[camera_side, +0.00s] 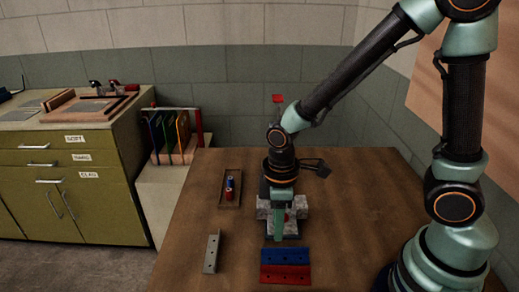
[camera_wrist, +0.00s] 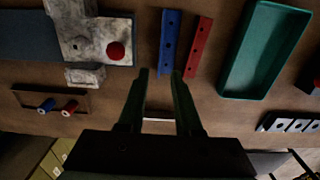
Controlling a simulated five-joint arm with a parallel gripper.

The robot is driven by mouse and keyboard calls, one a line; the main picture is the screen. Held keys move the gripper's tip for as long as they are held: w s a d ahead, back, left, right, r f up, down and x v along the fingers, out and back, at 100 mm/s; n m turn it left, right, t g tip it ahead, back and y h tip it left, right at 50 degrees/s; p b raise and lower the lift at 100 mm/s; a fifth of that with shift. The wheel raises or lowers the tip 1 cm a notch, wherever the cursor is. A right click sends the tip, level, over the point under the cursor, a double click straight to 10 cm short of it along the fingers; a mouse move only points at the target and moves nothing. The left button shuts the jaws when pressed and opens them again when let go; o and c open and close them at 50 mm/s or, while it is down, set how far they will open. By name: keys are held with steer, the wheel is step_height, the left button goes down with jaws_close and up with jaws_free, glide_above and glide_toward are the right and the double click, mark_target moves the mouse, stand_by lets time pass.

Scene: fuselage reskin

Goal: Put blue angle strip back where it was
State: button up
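The blue angle strip (camera_side: 285,256) lies on the table at the front, directly behind the red angle strip (camera_side: 286,274). In the wrist view, the blue strip (camera_wrist: 169,42) and red strip (camera_wrist: 198,46) lie side by side, both with holes. My gripper (camera_wrist: 161,73) is open, with nothing visible between its fingertips. In the side view my gripper (camera_side: 279,236) hangs in front of the grey fixture (camera_side: 302,205), on the far side of the blue strip, and hides part of the fixture. Its exact height is unclear.
A grey angle strip (camera_side: 212,252) lies at left front. A small tray (camera_side: 230,201) holds a blue and a red piece. The wrist view shows a green tray (camera_wrist: 240,83) right of the red strip. A rack (camera_side: 177,137) and a cabinet (camera_side: 70,185) stand left of the table.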

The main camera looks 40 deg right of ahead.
steer(key=d+r+m+t, duration=0.2)
steer(key=d+r+m, duration=0.2)
steer(key=r, duration=0.4)
steer(key=d+r+m+t, duration=0.3)
steer(key=d+r+m, duration=0.1)
steer(key=r, duration=0.5)
steer(key=shift+s+d+r+m+t, duration=0.15)
steer(key=shift+s+d+m+t, duration=0.2)
steer(key=shift+s+m, duration=0.15)
stand_by(0.5)
